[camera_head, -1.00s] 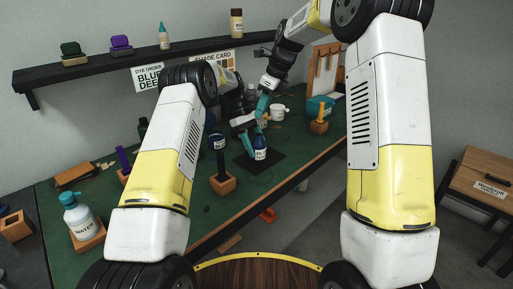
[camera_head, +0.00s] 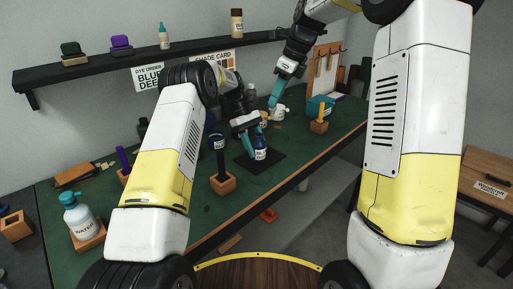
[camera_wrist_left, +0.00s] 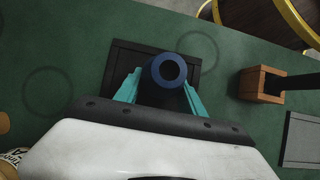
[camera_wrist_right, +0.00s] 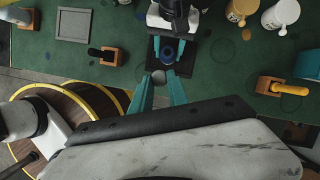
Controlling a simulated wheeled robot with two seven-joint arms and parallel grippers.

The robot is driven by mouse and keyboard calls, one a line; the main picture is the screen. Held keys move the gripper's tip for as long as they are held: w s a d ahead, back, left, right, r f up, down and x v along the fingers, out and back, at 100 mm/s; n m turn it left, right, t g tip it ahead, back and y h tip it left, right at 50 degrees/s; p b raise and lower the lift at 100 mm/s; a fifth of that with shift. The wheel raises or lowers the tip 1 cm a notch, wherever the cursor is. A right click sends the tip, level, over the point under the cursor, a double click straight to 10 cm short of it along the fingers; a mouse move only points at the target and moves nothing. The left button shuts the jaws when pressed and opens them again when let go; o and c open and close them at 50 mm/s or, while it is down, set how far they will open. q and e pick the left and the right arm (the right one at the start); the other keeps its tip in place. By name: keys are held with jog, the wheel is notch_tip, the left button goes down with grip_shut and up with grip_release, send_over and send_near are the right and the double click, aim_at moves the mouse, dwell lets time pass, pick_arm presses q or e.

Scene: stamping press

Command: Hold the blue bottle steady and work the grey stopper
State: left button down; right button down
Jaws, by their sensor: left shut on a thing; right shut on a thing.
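The blue bottle (camera_head: 260,154) stands upright on a black mat (camera_head: 275,163) on the green bench. My left gripper (camera_head: 255,131) is shut on it around its upper part. In the left wrist view the bottle's round open mouth (camera_wrist_left: 169,70) shows between the teal fingers, with no stopper in it. My right gripper (camera_head: 271,102) is above and a little right of the bottle. In the right wrist view the grey stopper (camera_wrist_right: 158,77) shows between its fingertips, apart from the bottle's mouth (camera_wrist_right: 168,52). The stopper is too small to make out in the head view.
Wooden blocks with dark handles (camera_head: 222,183) and a yellow handle (camera_head: 320,126) flank the mat. A water bottle (camera_head: 78,218) stands at the bench's left end. A shelf (camera_head: 150,60) runs along the wall above.

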pick_arm(q)
jog(key=shift+a, duration=0.1)
jog(key=c, duration=0.6)
grip_release()
jog(key=shift+v, duration=3.7)
